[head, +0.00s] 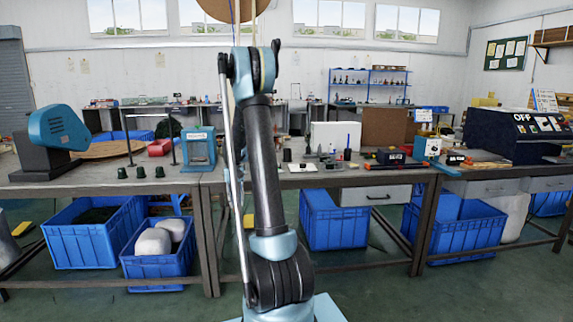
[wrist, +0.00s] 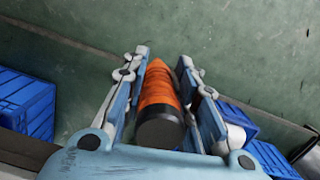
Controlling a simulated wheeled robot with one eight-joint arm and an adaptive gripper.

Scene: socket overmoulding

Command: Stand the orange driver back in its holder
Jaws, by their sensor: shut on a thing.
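The orange driver (wrist: 159,88) is between the two fingers of my gripper (wrist: 163,58) in the wrist view. Its round black end faces the camera and its orange part points away between the fingertips. The fingers press on it from both sides. Its far tip is hard to make out. Green floor lies behind it. In the head view my arm rises through the middle, and neither gripper nor driver can be made out. A small dark block (head: 347,155) with a thin blue upright thing stands on the bench; I cannot tell if it is the holder.
The long workbench (head: 330,181) carries dark green cups (head: 140,172), a teal device (head: 198,150), a white box (head: 335,137) and a dark machine marked OFF (head: 508,138). Blue crates (head: 88,240) stand under it. Open floor lies in front.

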